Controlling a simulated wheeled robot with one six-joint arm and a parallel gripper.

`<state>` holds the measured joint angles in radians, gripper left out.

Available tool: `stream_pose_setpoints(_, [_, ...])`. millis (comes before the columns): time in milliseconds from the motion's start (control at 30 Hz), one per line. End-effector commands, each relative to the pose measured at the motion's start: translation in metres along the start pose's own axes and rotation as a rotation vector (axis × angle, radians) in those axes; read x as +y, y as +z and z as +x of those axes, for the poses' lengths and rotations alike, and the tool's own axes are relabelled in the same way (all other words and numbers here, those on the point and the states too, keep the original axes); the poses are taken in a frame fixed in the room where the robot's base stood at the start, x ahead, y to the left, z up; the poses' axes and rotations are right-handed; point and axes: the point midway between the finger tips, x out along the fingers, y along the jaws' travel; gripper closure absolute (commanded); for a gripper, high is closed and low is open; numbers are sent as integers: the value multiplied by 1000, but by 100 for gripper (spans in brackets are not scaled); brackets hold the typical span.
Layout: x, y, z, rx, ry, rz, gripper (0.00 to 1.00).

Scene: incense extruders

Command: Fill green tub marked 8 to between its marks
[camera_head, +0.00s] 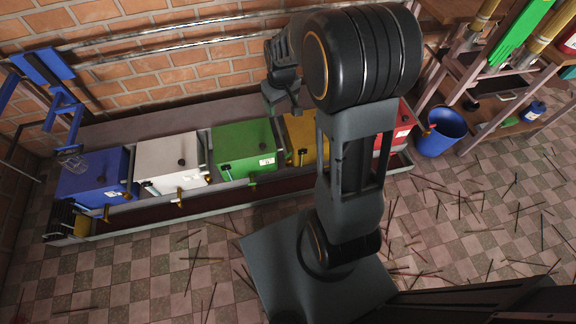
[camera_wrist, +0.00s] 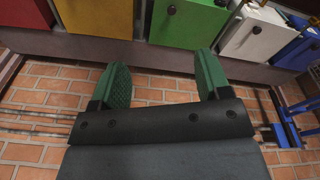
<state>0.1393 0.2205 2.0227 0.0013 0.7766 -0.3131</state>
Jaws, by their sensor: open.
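The green box also shows in the wrist view (camera_wrist: 187,24), beyond my fingertips. My gripper (camera_wrist: 162,72) is open and empty, its two green-padded fingers apart. In the head view my gripper (camera_head: 281,94) hangs above and behind the row, near the green and yellow boxes.
Blue (camera_head: 92,178), white (camera_head: 168,163), yellow (camera_head: 305,137) and red (camera_head: 403,124) boxes share the trough. My arm partly hides the yellow and red ones. A brick wall (camera_head: 190,68) with rails stands behind. A blue bin (camera_head: 441,131) and shelves are right. Sticks litter the tiled floor.

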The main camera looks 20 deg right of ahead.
Motion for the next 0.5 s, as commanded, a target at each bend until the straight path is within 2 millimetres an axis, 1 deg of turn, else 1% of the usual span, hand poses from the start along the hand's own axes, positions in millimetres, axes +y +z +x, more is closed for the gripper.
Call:
stream_pose_setpoints(33, [8, -3, 59, -26, -7, -12, 30])
stream_pose_setpoints(67, [12, -6, 79, -36, -10, -21, 30])
stream_pose_setpoints(100, [18, -10, 105, -47, -13, -32, 30])
stream_pose_setpoints(167, [25, -14, 140, -63, -19, -48, 30])
stream_pose_setpoints(200, [30, -15, 161, -72, -23, -58, 30])
stream_pose_setpoints(300, [39, -17, 205, -91, -30, -77, 30])
stream_pose_setpoints(333, [41, -17, 215, -95, -32, -81, 30])
stream_pose_setpoints(400, [45, -17, 234, -103, -36, -90, 30])
stream_pose_setpoints(500, [49, -16, 253, -111, -41, -97, 30])
